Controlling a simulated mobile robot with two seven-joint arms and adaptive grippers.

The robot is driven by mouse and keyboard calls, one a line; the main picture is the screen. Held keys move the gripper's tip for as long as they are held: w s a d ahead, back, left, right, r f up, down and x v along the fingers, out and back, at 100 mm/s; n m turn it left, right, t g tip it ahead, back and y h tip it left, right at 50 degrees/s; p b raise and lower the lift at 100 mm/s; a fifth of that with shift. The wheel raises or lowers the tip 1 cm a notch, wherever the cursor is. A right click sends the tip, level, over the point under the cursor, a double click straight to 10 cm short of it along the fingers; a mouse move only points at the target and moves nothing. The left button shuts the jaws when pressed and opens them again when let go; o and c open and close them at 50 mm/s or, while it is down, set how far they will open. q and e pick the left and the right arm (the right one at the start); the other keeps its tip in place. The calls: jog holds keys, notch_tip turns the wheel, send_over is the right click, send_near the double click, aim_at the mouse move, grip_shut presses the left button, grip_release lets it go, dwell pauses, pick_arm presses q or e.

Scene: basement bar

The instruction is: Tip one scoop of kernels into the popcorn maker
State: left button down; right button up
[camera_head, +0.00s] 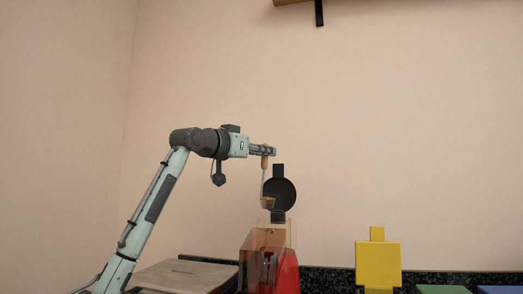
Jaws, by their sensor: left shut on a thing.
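The popcorn maker (287,272) is red with a see-through amber front and stands at the bottom centre, cut off by the frame. A round black part like a raised lid (285,192) stands upright over its top. My left gripper (269,151) is shut on the light wooden handle of a scoop (265,162). The scoop hangs down, and its small bowl is above the maker's top, in front of the black disc. Something yellowish shows at the bowl; single kernels are too small to tell. My right gripper is not in view.
A yellow block-like object (378,264) with a narrow top stands to the right. A wooden board or box top (183,275) lies left of the maker. A dark speckled ledge (335,280) runs along the wall. Green and blue items show at the lower right.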

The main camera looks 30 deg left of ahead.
pick_arm(q)
jog(key=s+d+f+m, duration=0.1)
jog(key=d+f+m, duration=0.4)
jog(key=d+m, duration=0.2)
jog(key=s+d+f+m+h, duration=0.1)
jog(key=s+d+f+m, duration=0.1)
jog(key=d+f+m, duration=0.3)
jog(key=shift+s+d+f+m, duration=0.3)
jog(key=shift+d+m, duration=1.25)
jog(key=shift+m, duration=2.15)
jog(key=shift+d, duration=0.1)
